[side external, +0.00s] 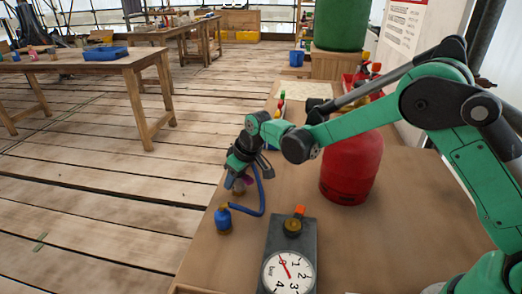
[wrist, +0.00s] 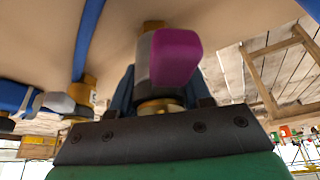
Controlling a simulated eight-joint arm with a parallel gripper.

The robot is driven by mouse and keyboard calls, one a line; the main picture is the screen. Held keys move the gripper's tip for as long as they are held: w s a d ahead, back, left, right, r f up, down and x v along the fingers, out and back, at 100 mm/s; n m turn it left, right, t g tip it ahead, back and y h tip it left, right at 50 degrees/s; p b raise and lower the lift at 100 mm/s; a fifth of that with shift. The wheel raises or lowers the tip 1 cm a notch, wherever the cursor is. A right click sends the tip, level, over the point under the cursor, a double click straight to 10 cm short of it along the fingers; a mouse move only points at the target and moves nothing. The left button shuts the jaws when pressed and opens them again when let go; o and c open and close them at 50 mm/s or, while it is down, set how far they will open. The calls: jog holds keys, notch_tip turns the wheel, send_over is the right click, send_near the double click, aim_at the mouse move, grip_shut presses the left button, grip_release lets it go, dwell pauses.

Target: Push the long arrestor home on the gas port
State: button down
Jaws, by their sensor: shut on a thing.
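My gripper (side external: 242,176) is low over the left part of the table. In the wrist view its fingers (wrist: 160,95) are shut on a grey cylinder (wrist: 144,62) with brass ends and a magenta block (wrist: 176,57) on its side, which I take for the long arrestor. Its far brass end (wrist: 152,26) points at the tabletop; whether it touches a port is hidden. A brass fitting with an orange top (side external: 299,212) is on the dark dial box (side external: 291,250). I cannot tell which fitting is the gas port.
A blue piece on a brass base (side external: 223,219) stands at the table's left edge, with a blue hose (side external: 260,196) beside it. A red gas cylinder (side external: 350,165) stands to the right of my gripper. Bare tabletop (side external: 380,235) lies to the right of the dial box.

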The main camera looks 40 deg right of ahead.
jog(key=shift+r, duration=0.1)
notch_tip(320, 180, up, 20)
dwell(0.5)
jog(key=shift+s, duration=0.1)
jog(key=s+f, duration=0.4)
jog(key=s, duration=0.5)
jog(key=s+f, duration=0.4)
jog(key=s, duration=0.4)
jog(key=shift+s+d, duration=0.35)
jog(key=shift+d, duration=0.05)
jog(key=shift+f, duration=2.8)
jog(key=shift+f, duration=0.55)
